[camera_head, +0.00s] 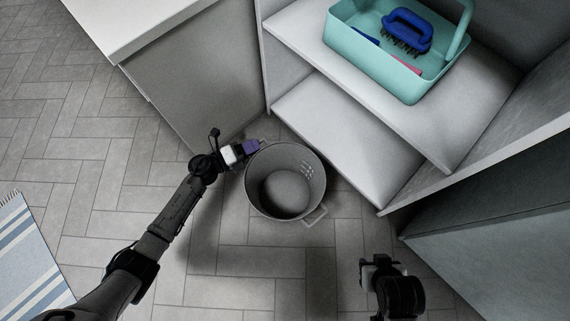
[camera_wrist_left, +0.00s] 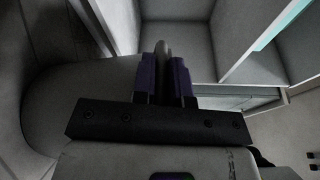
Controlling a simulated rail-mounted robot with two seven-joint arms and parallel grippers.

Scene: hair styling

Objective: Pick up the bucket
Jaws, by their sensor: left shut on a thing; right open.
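A grey round bucket (camera_head: 262,202) with small holes in its wall and a loop handle at its lower right is in the head view, over the tiled floor. Its opening faces up toward the camera. My left gripper (camera_head: 257,145) is shut on the bucket's upper left rim. In the left wrist view the purple fingers of the left gripper (camera_wrist_left: 163,72) close around a thin grey piece of the bucket, whose wall (camera_wrist_left: 70,110) shows at the left. My right gripper (camera_head: 379,264) is at the lower right, apart from the bucket, with its fingers partly hidden.
A shelf unit (camera_head: 345,150) stands close at the right of the bucket. A teal caddy (camera_head: 375,70) with a blue brush (camera_head: 408,28) is on its upper shelf. A white-topped cabinet (camera_head: 190,85) is behind the left gripper.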

